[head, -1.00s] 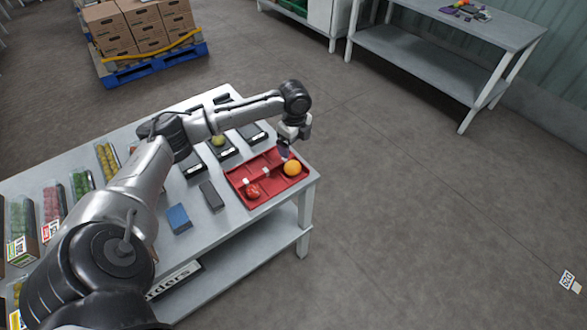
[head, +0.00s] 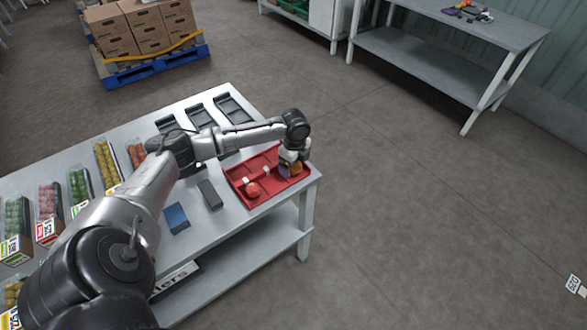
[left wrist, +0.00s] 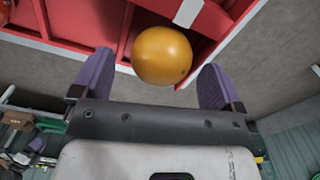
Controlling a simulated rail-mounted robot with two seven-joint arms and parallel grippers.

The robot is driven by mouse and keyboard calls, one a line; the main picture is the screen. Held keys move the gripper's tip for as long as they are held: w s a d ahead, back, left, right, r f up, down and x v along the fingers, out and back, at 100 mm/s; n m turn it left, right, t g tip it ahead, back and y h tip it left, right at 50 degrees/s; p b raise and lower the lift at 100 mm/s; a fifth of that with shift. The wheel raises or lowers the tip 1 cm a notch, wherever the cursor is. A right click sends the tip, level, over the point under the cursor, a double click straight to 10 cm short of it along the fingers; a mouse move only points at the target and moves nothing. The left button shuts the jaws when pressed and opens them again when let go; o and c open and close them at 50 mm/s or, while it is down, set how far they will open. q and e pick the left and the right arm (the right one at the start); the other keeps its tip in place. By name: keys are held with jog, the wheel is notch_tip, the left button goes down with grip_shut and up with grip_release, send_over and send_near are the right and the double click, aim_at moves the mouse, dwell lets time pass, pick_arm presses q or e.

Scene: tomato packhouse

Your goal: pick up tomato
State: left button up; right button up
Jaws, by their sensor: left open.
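An orange-yellow tomato (head: 288,173) sits in the right part of the red divided tray (head: 262,202). It shows whole in the left wrist view (left wrist: 162,55), inside a tray compartment. My left gripper (head: 291,165) is at the orange tomato and partly covers it in the head view. In the left wrist view its purple fingers (left wrist: 157,75) are open, one on each side of the tomato, with a gap visible on both sides. A red tomato (head: 253,189) lies in the tray's front left compartment. My right gripper is not in view.
The tray lies near the right end of the grey table (head: 222,222). Left of it are a dark device (head: 210,195), a blue item (head: 176,218) and black trays (head: 233,108). Packed produce stands further left. Open floor lies to the right.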

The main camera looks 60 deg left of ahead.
pick_arm(q)
jog(key=shift+f, duration=0.85)
jog(key=shift+r, duration=0.1)
jog(key=c, duration=0.8)
jog(key=shift+o, duration=0.2)
